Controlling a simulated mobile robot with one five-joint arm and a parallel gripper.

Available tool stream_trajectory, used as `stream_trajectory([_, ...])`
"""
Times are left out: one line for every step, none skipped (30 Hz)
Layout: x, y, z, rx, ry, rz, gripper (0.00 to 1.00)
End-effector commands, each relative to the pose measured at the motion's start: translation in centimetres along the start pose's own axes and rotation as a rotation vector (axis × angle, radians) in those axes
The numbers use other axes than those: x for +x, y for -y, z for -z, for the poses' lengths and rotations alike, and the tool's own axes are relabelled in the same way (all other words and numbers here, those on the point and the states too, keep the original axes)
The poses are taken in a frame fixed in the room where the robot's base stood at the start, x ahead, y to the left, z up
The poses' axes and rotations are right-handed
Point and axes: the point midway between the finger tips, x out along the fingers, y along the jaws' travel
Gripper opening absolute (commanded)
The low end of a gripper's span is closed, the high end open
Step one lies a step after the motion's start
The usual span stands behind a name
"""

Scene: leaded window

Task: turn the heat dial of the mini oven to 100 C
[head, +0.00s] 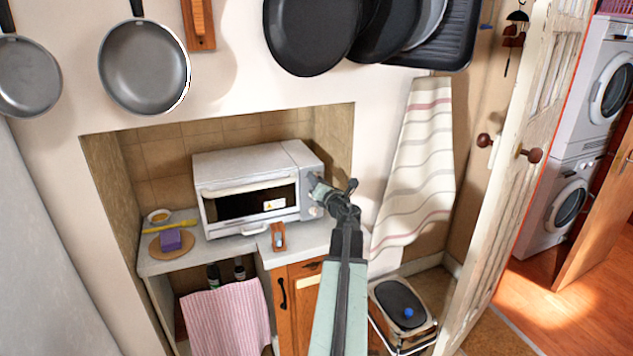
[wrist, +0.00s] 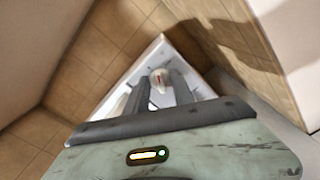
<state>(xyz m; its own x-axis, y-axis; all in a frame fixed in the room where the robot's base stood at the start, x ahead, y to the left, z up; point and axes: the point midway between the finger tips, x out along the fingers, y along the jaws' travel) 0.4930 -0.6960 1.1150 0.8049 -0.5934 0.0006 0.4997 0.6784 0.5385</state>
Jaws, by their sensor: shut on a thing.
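The mini oven (head: 222,176) is a white box with a dark glass door, standing on the counter in the tiled alcove. My gripper (head: 314,184) reaches the control panel at the right end of its front. In the wrist view my gripper (wrist: 161,82) is shut on a pale round dial (wrist: 160,75) with a small red mark. The fingers stand on either side of it. In the head view the gripper covers this dial; a lower knob (head: 315,211) shows below it. The scale figures are too small to read.
On the counter (head: 165,263) lie a purple block (head: 171,240) on a round board and a yellow item (head: 170,228), left of the oven. A small wooden-and-metal object (head: 278,236) sits at the front edge. A striped towel (head: 418,165) hangs to the right.

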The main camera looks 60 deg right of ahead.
Motion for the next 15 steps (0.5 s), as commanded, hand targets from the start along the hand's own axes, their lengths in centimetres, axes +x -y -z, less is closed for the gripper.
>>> stream_trajectory([0.15, -0.08, -0.05, 0.047, 0.001, -0.002, 0.00])
stream_trajectory([0.15, -0.08, -0.05, 0.075, 0.001, -0.002, 0.00])
stream_trajectory([0.15, -0.07, -0.05, 0.114, 0.001, -0.002, 0.00])
stream_trajectory([0.15, -0.06, -0.04, 0.142, 0.001, -0.002, 0.00])
stream_trajectory([0.16, -0.06, -0.04, 0.170, 0.001, -0.002, 0.00])
stream_trajectory([0.16, -0.05, -0.04, 0.207, 0.001, -0.003, 0.00])
stream_trajectory([0.16, -0.05, -0.03, 0.234, 0.000, -0.003, 0.00])
stream_trajectory([0.16, -0.04, -0.03, 0.261, 0.000, -0.003, 0.00])
stream_trajectory([0.16, -0.04, -0.02, 0.296, 0.000, -0.003, 0.00])
stream_trajectory([0.17, -0.03, -0.02, 0.322, 0.000, -0.003, 0.00])
stream_trajectory([0.17, -0.03, -0.01, 0.346, 0.000, -0.003, 0.00])
stream_trajectory([0.17, -0.02, -0.01, 0.378, 0.000, -0.003, 0.00])
stream_trajectory([0.17, -0.02, 0.00, 0.402, 0.000, -0.003, 0.00])
stream_trajectory([0.17, -0.01, 0.00, 0.425, 0.000, -0.003, 0.00])
stream_trajectory([0.17, -0.01, 0.00, 0.452, 0.000, -0.003, 0.00])
